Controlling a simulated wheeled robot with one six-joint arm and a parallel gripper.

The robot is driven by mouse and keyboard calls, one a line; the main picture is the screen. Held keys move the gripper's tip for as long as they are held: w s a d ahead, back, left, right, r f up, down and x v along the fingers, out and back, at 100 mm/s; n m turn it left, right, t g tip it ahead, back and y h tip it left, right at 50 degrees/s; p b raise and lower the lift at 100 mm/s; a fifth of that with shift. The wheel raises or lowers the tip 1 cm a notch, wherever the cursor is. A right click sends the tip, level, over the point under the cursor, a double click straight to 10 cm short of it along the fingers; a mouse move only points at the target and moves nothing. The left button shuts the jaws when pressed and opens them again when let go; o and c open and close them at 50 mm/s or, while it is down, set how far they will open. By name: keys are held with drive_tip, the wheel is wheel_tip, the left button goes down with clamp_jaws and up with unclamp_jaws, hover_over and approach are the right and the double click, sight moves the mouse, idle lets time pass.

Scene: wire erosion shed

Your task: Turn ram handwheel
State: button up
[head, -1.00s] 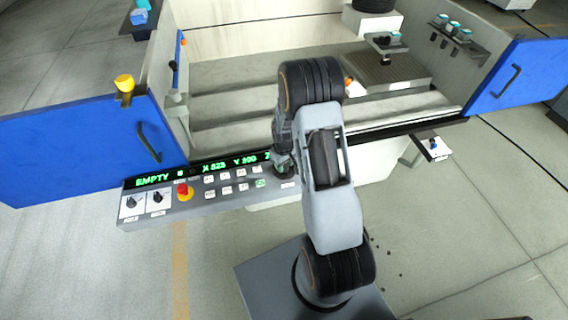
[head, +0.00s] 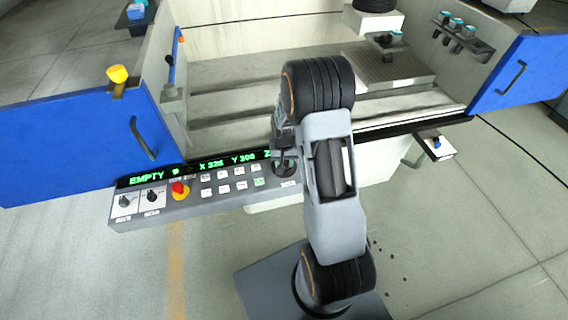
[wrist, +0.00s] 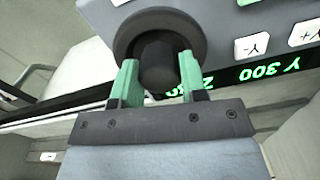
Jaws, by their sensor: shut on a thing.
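The ram handwheel (wrist: 128,36) is a dark round disc with a dark cylindrical hub standing out of its middle. In the head view the handwheel (head: 285,169) is a small dark round thing at the right end of the control panel, partly covered by my gripper (head: 283,156). In the wrist view my gripper (wrist: 159,66) has its two green fingers on either side of the hub, shut on it. The far side of the hub and any marks on the wheel are hidden.
The grey control panel (head: 200,209) has a green-lit display (head: 147,180) reading "EMPTY", X and Y 300, a red stop button (head: 180,190), knobs and white keys. Blue doors stand open left (head: 80,145) and right (head: 520,73). The machine bed (head: 240,82) lies behind my arm.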

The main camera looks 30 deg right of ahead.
drive_tip(key=shift+m+b, duration=0.35)
drive_tip(key=shift+m, duration=0.45)
drive_tip(key=o, duration=0.9)
wheel_tip(320, 180, up, 14)
drive_tip(key=shift+f+b, duration=0.1)
drive_tip(key=shift+b, duration=0.55)
